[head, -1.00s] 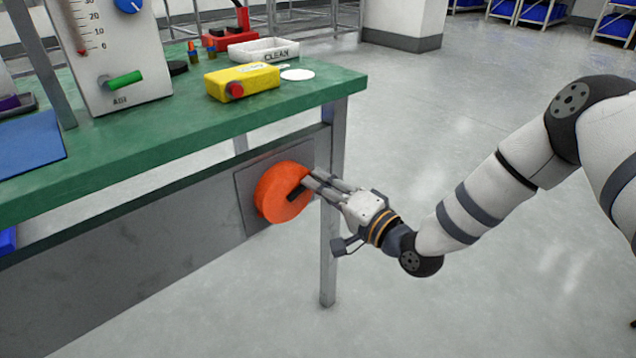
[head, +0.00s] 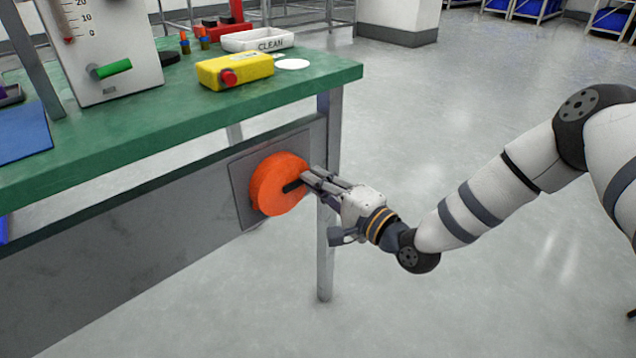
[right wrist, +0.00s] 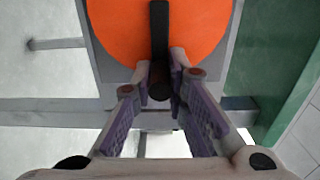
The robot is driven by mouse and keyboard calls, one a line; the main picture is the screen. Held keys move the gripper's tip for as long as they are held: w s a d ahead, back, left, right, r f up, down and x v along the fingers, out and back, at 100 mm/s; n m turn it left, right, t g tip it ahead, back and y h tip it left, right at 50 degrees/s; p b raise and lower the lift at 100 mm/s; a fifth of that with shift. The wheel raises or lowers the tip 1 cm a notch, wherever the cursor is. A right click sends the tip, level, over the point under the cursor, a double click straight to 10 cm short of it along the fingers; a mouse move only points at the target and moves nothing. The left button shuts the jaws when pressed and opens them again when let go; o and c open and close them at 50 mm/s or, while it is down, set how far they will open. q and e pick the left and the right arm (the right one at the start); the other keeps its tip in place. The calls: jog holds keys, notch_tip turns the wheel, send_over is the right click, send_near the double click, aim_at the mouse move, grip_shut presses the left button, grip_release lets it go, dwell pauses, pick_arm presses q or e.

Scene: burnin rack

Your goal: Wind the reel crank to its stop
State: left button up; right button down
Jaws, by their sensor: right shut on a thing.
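The orange reel (head: 268,188) is mounted on a grey plate on the bench's side panel, below the green top. Its black crank (head: 292,187) runs from the middle of the reel toward the right rim. My right gripper (head: 306,178) reaches in from the right, its fingertips at the crank's outer end. In the right wrist view the reel (right wrist: 115,30) fills the top, and the two fingers (right wrist: 160,78) are closed around the black crank's handle (right wrist: 159,85). The fingers partly hide the handle. My left gripper is not in view.
The grey bench leg (head: 325,250) stands right behind my right gripper. On the green bench top (head: 200,115) are a yellow box with a red button (head: 240,70), a white CLEAN tray (head: 258,40) and a gauge panel. The floor to the right is clear.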

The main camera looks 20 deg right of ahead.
jog(key=shift+f, duration=0.1)
jog(key=c, duration=1.6)
grip_release()
jog(key=v, duration=1.2)
